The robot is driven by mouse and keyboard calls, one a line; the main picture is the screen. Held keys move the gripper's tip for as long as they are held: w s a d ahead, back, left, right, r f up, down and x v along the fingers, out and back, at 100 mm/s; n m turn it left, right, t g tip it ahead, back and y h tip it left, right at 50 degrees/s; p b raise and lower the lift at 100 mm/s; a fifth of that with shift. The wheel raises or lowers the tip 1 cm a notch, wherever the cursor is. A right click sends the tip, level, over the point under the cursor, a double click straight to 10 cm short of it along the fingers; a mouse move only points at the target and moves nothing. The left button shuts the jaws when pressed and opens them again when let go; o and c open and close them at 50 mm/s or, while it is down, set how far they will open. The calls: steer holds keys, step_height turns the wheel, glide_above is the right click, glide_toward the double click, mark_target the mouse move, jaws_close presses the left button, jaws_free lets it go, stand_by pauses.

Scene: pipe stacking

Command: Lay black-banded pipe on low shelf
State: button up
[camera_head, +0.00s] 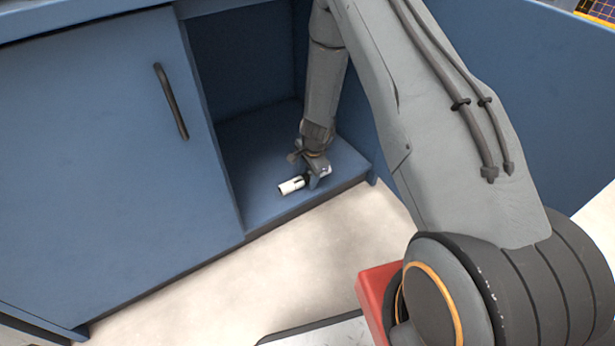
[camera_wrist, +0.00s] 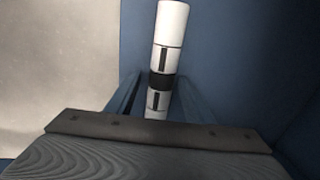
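The white pipe with a black band (camera_wrist: 161,81) lies on the low shelf of the blue cabinet. Its white end (camera_head: 290,187) also shows in the head view, pointing left toward the sliding door. My gripper (camera_head: 314,174) is low over the shelf, at the pipe. In the wrist view its two fingers (camera_wrist: 160,88) stand on either side of the pipe around the black band, with a narrow gap showing on each side, so it looks open. The pipe's near end is hidden behind the gripper's palm. The shelf (camera_head: 262,205) is bare around the pipe.
A closed cabinet door with a black handle (camera_head: 171,101) stands left of the opening. A blue panel (camera_head: 500,80) bounds the right side. The shelf's front edge is close to the pipe, with pale floor (camera_head: 240,285) below. My arm hides part of the opening.

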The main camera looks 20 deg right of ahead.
steer(key=shift+s+f, duration=0.15)
steer(key=shift+s, duration=0.15)
steer(key=shift+p+v, duration=0.5)
steer(key=shift+v, duration=0.3)
steer(key=s+d+r+b, duration=0.3)
steer(key=s+r+b, duration=0.25)
steer(key=s, duration=0.35)
steer(key=s+d+r+b, duration=0.3)
steer(key=s+r+b, duration=0.3)
steer(key=s, duration=0.4)
step_height(320, 180, up, 12)
steer(key=a+n+p, duration=0.2)
steer(key=n+p, duration=0.2)
steer(key=p, duration=0.7)
steer(key=shift+a+n+y, duration=0.2)
steer(key=shift+n+y, duration=0.2)
steer(key=shift+w+f, duration=0.1)
steer(key=shift+f, duration=0.05)
